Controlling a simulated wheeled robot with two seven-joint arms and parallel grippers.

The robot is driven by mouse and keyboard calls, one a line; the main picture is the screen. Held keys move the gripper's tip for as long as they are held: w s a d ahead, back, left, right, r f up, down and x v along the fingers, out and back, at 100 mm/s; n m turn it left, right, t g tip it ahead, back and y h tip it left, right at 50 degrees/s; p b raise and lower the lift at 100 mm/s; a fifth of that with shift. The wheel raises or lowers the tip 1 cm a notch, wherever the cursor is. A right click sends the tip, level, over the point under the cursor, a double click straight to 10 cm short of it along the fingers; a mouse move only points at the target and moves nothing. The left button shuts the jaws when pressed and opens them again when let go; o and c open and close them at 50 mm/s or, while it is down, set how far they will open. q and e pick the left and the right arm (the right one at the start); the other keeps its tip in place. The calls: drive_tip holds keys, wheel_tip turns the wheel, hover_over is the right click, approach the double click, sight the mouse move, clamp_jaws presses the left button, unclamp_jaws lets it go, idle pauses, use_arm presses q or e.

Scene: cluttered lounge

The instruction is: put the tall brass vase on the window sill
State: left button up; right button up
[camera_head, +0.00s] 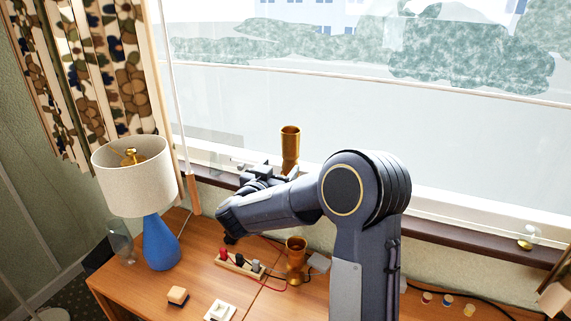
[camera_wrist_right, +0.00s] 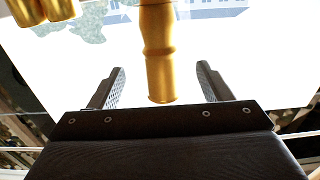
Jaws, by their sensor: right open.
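The tall brass vase (camera_head: 290,146) shows upright at the window sill (camera_head: 437,208), behind my right arm. Its foot is hidden by the arm, so I cannot see exactly how it rests. My right gripper (camera_head: 258,172) is beside it, at the left in the head view. In the right wrist view, the brass vase (camera_wrist_right: 158,55) shows between the two spread fingers of the gripper (camera_wrist_right: 160,88), with visible gaps on both sides. My left gripper is not in view.
A brass goblet (camera_head: 296,260) stands on the wooden desk (camera_head: 196,262) below the arm. A blue lamp (camera_head: 160,243) with a white shade stands left. A strip with cables (camera_head: 240,264) and small blocks (camera_head: 178,295) clutter the desk. A small brass item (camera_head: 525,245) lies on the right sill.

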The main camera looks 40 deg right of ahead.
drive_tip(key=s+a+r+n+t+y, duration=0.2)
drive_tip(key=s+a+n+t+y, duration=0.15)
drive_tip(key=a+y, duration=0.45)
drive_tip(key=s+a+r+n+t+y, duration=0.1)
drive_tip(key=s+a+n+t+y, duration=0.3)
drive_tip(key=a+y, duration=0.45)
drive_tip(key=s+a+f+n+g+y, duration=0.1)
drive_tip(key=s+a+f+g, duration=0.1)
drive_tip(key=s, duration=0.5)
drive_tip(key=s+a+f+n+g+y, duration=0.1)
drive_tip(key=s+a+f+g, duration=0.2)
drive_tip(key=s+f, duration=0.3)
drive_tip(key=s+a+f+n+g+y, duration=0.1)
drive_tip(key=s+f+g, duration=0.3)
drive_tip(key=s, duration=0.6)
drive_tip(key=shift+a+f+g, duration=0.35)
drive_tip(key=shift+a+g, duration=0.2)
drive_tip(key=shift+a, duration=0.1)
drive_tip(key=shift+d, duration=0.1)
